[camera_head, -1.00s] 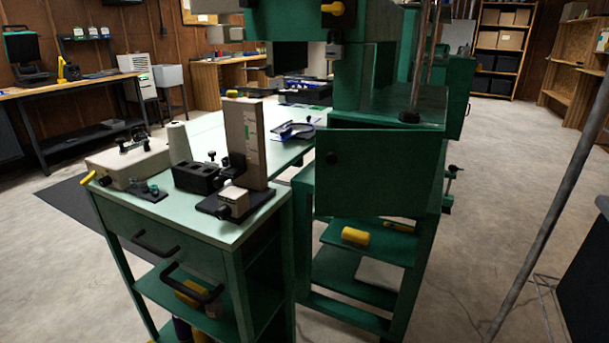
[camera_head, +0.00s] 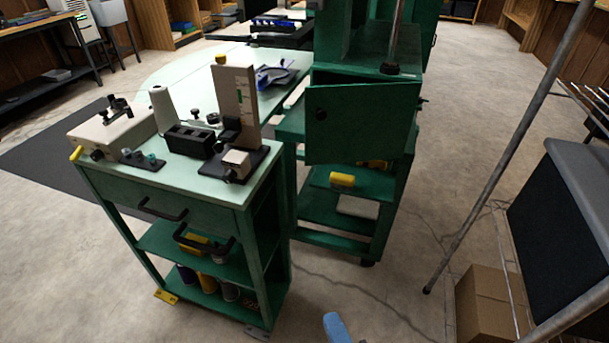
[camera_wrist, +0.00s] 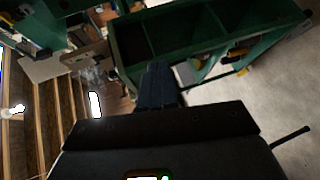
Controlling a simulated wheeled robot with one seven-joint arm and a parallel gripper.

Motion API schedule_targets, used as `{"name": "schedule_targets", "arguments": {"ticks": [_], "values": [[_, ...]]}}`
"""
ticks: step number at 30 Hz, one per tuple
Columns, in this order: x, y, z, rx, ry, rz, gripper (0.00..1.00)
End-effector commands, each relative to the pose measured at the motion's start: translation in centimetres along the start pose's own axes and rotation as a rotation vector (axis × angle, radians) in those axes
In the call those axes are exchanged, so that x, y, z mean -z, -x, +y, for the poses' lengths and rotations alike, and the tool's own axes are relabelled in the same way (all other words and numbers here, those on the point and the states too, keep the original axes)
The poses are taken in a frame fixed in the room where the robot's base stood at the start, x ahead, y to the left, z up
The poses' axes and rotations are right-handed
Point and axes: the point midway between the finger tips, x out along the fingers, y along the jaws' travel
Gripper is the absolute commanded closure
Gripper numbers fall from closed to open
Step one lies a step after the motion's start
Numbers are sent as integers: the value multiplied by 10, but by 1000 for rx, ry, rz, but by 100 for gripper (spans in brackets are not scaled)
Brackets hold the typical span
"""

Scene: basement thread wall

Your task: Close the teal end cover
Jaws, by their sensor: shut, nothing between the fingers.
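My gripper (camera_wrist: 160,85) shows in the wrist view as dark blue fingers, shut and empty. Green framework with open compartments (camera_wrist: 205,40) lies beyond the fingers. I cannot make out the cover there.
A green cart (camera_head: 190,195) with tools on top stands left of the cover. A slanted metal pole (camera_head: 510,150), a cardboard box (camera_head: 485,303) and a dark padded block (camera_head: 570,200) stand at right. Bare floor (camera_head: 400,280) lies between.

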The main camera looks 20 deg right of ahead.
Motion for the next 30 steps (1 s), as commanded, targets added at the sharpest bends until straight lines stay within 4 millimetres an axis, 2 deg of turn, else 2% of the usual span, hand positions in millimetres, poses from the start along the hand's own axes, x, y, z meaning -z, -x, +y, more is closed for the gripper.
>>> {"name": "schedule_targets", "arguments": {"ticks": [1, 5, 9, 12, 15, 18, 21, 26, 30], "values": [[1, -22, 23, -16, 122, -11, 100], [-1, -73, 57, -40, 460, -50, 100], [-12, -125, 104, -64, 839, -118, 100], [-23, -158, 140, -75, 1098, -179, 100], [-34, -183, 171, -79, 1314, -239, 100], [-43, -199, 193, -77, 1466, -287, 100], [-47, -207, 204, -76, 1553, -314, 100], [-50, -216, 209, -75, 1586, -326, 100], [-53, -232, 213, -76, 1585, -326, 100]]}}
